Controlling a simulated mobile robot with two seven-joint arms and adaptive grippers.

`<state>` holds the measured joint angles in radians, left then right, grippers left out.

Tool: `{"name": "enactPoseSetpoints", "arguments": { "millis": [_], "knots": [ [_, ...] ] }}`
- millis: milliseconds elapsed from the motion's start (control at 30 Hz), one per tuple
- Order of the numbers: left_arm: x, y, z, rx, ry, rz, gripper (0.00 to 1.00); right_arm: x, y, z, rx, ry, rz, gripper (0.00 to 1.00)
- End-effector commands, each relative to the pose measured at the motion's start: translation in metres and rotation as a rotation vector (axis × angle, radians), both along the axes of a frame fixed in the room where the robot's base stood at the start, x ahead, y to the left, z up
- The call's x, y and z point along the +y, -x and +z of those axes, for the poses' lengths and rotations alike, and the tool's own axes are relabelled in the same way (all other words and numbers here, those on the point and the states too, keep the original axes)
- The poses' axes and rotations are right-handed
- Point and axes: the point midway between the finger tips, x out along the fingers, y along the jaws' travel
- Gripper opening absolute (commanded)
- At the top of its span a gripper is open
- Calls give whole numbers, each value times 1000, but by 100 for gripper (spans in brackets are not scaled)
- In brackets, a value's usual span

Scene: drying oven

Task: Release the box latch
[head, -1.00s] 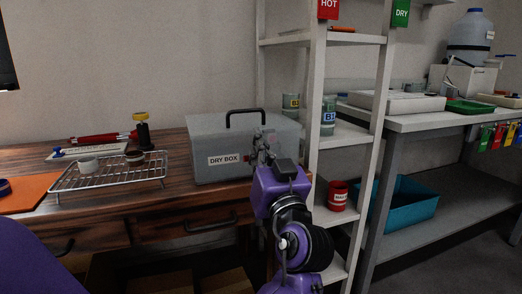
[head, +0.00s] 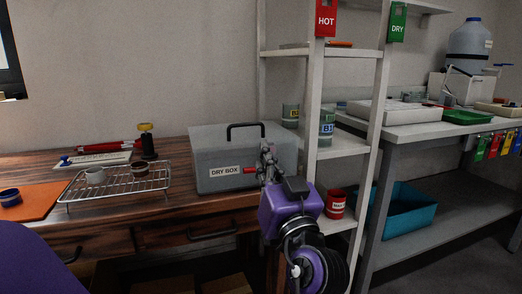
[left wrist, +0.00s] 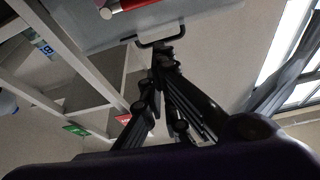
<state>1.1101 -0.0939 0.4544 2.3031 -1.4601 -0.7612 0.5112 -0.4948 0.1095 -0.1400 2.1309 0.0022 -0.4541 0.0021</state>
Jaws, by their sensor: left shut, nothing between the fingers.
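The grey dry box (head: 222,178) stands on the wooden table with its lid down and a black handle (head: 246,126) on top. A short red latch lever (head: 250,170) shows on its front, right of the "DRY BOX" label. My left gripper (head: 266,150) is shut and empty, in front of the right part of the box, just right of the red lever. In the left wrist view the shut fingers (left wrist: 160,55) point toward the box, and the red lever (left wrist: 130,4) is at the top edge, apart from them. The rest of the latch is hidden. My right gripper is not in view.
A wire rack (head: 118,186) with small cups sits left of the box, beside an orange mat (head: 40,199). A white shelf (head: 370,115) with jars and a red can (head: 336,203) stands close on the right. Bare table lies in front of the box.

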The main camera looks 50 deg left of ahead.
Motion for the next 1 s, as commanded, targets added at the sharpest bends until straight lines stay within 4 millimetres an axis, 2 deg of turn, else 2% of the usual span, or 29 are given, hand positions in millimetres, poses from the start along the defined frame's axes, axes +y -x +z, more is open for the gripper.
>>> {"name": "enactPoseSetpoints", "arguments": {
  "millis": [100, 300, 1000],
  "knots": [
    [-19, 8, -10, 2, 2, -3, 0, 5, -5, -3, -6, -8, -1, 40],
    [-36, 15, -14, 0, -1, -2, 0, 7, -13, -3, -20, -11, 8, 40],
    [-38, 16, -14, -2, -1, 0, 0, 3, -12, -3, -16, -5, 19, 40]
  ]
}}
